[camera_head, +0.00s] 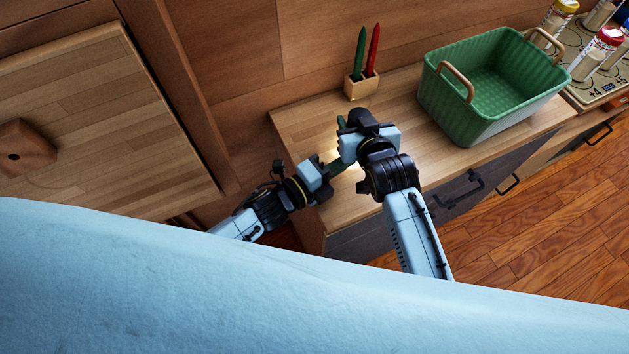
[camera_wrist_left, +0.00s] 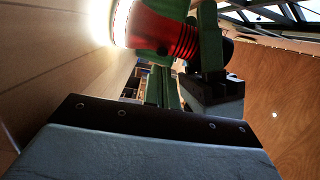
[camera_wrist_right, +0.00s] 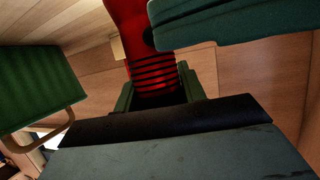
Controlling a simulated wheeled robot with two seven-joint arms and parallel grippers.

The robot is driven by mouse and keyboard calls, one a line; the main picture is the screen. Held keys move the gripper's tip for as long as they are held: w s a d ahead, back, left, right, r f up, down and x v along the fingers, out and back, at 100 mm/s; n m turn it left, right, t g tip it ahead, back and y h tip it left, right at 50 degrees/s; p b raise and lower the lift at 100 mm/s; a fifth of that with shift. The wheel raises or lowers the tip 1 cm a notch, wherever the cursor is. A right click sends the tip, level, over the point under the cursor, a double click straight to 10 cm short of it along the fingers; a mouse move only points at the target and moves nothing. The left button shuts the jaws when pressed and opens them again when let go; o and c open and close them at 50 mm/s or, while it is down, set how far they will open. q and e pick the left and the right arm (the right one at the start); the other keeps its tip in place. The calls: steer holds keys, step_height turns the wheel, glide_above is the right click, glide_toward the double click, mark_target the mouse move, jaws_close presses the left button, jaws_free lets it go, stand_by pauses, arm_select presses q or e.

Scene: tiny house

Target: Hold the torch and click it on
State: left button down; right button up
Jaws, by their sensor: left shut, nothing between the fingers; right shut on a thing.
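The torch (camera_wrist_left: 165,30) is red with dark ridges, and a bright white glow at its lens end lights the wood beside it in the left wrist view. Its red body also shows in the right wrist view (camera_wrist_right: 130,35). My right gripper (camera_head: 345,128) is shut on the torch above the wooden counter; in the head view the arms hide the torch. My left gripper (camera_head: 335,167) is shut and empty, close beside the right gripper. Its dark green fingers lie very near the torch in the right wrist view; I cannot tell whether they touch it.
A green basket (camera_head: 455,110) with tan handles stands on the counter (camera_head: 400,110) to the right. A small wooden holder (camera_head: 361,86) with a green and a red pointed stick stands behind the grippers. Bottles (camera_head: 597,53) stand at far right. A wooden wall closes the back.

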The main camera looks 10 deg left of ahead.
arm_select(q)
steer(key=shift+s+f, duration=0.15)
steer(key=shift+s, duration=1.1)
arm_select(e)
steer(key=shift+s+f, duration=0.15)
steer(key=shift+f, duration=0.1)
steer(key=shift+d, duration=0.1)
arm_select(q)
steer(key=v, duration=0.9)
steer(key=shift+s+a, duration=0.2)
steer(key=shift+a, duration=0.05)
arm_select(e)
steer(key=shift+f, duration=0.1)
steer(key=o, duration=1.1)
steer(key=shift+o, duration=0.2)
steer(key=shift+r, duration=0.2)
steer(key=v, duration=1.2)
